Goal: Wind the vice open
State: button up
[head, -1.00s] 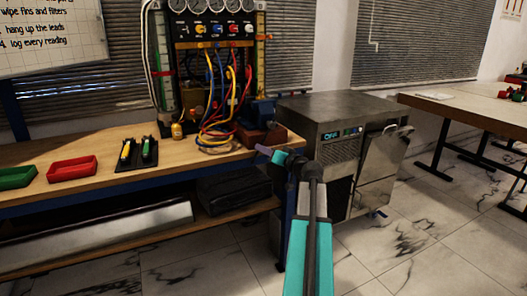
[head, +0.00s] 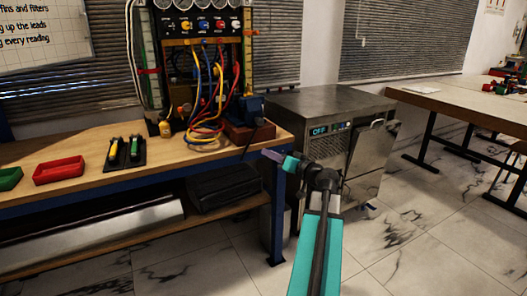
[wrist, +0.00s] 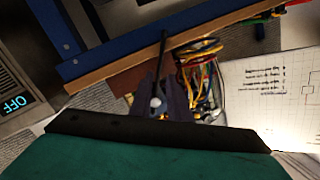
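The blue vice (head: 251,107) sits on a red-brown block at the right end of the wooden bench. A thin dark bar (head: 252,142) hangs slanting at its front, by the bench edge.
Coiled hoses (head: 207,125) and a small yellow bottle (head: 165,129) stand left of the vice. A steel machine (head: 320,105) reading OFF is close on the right. Red tray (head: 60,171) and black tool holder (head: 125,155) are further left. Floor in front is clear.

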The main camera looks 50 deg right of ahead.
jog(key=shift+s+a, duration=0.15)
jog(key=shift+s, duration=0.7)
jog(key=shift+s+a, duration=0.1)
jog(key=shift+s, duration=0.7)
grip_shut()
jog(key=w+a+f+g+y, duration=0.2)
jog(key=w+a+f, duration=0.2)
jog(key=a+f, duration=0.3)
jog(key=w+a+f+n+g+y, duration=0.1)
jog(key=w+a+f, duration=0.3)
jog(key=f, duration=0.5)
jog(key=w+a+f+g+y, duration=0.2)
jog(key=w+a+f, duration=0.1)
jog(key=a+f, duration=0.4)
jog(key=s+a+f+n+g+y, duration=0.2)
jog(key=a+f+g, duration=0.4)
jog(key=a+f, duration=1.3)
jog(key=s+a+f+n+g, duration=0.2)
jog(key=s+a+f+g, duration=0.4)
jog(key=s+a+f, duration=0.65)
jog(key=s+a+f+n+g+h, duration=0.1)
jog(key=s+a+f+g+h, duration=0.1)
jog(key=s+f, duration=0.3)
jog(key=s+a+f+n+g+h, duration=0.1)
jog(key=s+a+f+g+h, duration=0.1)
jog(key=s, duration=0.8)
notch_tip(320, 180, down, 3)
jog(key=shift+a+f+n+g+h, duration=0.25)
jog(key=shift+a+g, duration=0.35)
jog(key=shift+a, duration=0.5)
